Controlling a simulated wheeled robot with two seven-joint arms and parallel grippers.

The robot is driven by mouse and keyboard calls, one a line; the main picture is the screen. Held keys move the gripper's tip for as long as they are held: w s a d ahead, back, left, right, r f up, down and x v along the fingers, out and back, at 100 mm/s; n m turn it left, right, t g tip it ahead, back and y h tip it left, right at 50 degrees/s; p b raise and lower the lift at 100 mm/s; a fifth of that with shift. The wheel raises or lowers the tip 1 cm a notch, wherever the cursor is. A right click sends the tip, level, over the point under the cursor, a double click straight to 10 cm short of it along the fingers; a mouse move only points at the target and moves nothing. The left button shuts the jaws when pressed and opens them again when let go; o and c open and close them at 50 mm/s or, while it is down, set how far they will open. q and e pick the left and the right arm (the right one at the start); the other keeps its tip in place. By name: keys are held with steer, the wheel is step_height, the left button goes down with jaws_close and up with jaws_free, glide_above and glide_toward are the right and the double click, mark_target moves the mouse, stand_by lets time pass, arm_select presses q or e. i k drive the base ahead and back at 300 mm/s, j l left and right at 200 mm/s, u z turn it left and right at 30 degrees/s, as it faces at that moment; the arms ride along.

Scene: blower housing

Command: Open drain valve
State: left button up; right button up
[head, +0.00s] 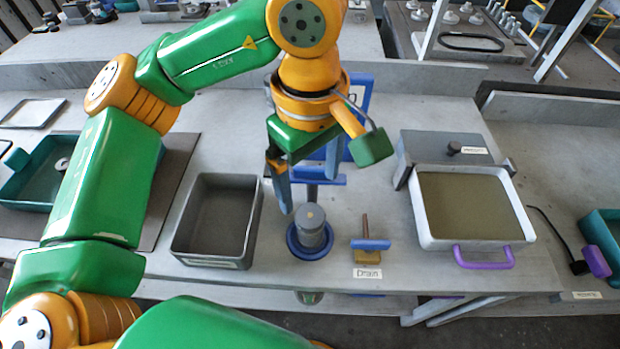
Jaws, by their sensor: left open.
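The drain valve (368,256) is a small brass body with a blue lever handle (370,244) lying crosswise over it. A thin brown rod stands up behind the handle, and a white "Drain" label (367,273) lies in front. My left gripper (306,174) hangs above the table, up and to the left of the valve. Its blue-grey fingers are apart, with nothing seen between them, and they do not touch the valve. My right gripper is not in view.
A grey cylinder (312,228) in a blue ring stands left of the valve, below my left gripper. An empty grey bin (246,252) is further left. A white tray (427,236) with a purple handle (484,262) is to the right. A blue stand is partly hidden behind the gripper.

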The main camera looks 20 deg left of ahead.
mark_target(369, 246)
steer(key=k, duration=1.5)
